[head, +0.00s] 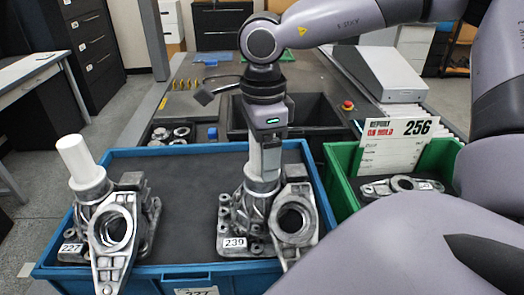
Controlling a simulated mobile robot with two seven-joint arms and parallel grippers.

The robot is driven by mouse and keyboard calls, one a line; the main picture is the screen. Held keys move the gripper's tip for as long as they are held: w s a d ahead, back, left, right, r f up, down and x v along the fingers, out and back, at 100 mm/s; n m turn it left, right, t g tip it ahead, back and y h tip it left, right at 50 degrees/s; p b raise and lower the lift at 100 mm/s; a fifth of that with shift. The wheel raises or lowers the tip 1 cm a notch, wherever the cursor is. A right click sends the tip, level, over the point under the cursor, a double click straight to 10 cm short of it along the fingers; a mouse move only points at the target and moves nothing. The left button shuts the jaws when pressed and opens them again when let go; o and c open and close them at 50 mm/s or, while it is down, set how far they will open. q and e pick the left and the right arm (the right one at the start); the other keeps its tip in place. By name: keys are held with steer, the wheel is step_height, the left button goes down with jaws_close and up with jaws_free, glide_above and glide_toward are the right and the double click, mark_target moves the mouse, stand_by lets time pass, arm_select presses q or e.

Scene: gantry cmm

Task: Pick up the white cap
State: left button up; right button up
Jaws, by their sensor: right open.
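A white cap (77,160), shaped like a tall cylinder with a wider base, stands slightly tilted on top of the metal casting labelled 227 (112,236) in the left part of the blue crate (180,274). My right gripper (264,172) points down over the casting labelled 239 (297,213), well to the right of the white cap. It is open, and its fingertips are at the top of that casting's upright neck. Whether they touch the neck cannot be told. My left gripper is not in view.
A green bin (338,180) at right holds a casting and a sign (395,140) reading "on hold 256". Behind the blue crate are a dark tray (305,108), small metal parts and a blue item (212,133). The crate's floor between the two castings is clear.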

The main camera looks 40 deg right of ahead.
steer(key=shift+f, duration=0.25)
steer(key=c, duration=1.1)
steer(key=shift+r, duration=0.1)
